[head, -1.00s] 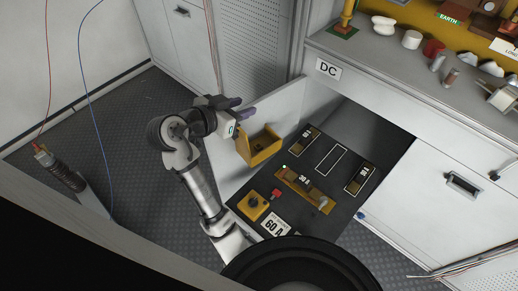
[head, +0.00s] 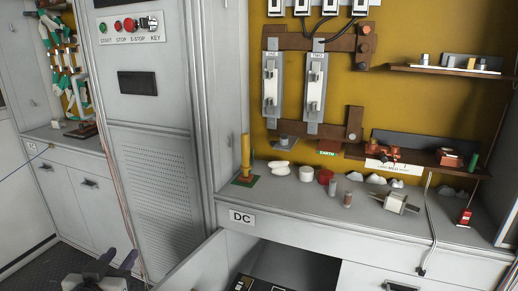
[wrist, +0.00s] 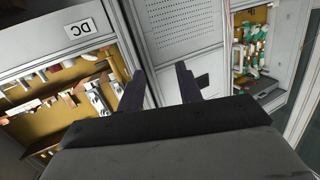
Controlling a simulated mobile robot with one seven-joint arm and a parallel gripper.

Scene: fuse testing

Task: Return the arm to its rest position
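My gripper (head: 112,264) shows at the bottom left edge of the head view, in front of the grey cabinets, with most of my arm out of the picture. In the wrist view, the two dark fingers of my gripper (wrist: 160,88) stand apart with nothing between them. It is open and empty. Only a small part of the drawer's dark panel (head: 262,284) shows.
A grey counter (head: 300,212) carries a yellow post (head: 246,160), white pieces and a red piece (head: 326,176). A yellow panel with two fuse holders (head: 315,88) stands behind it. A grey cabinet with perforated door (head: 155,190) and push buttons is at the left.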

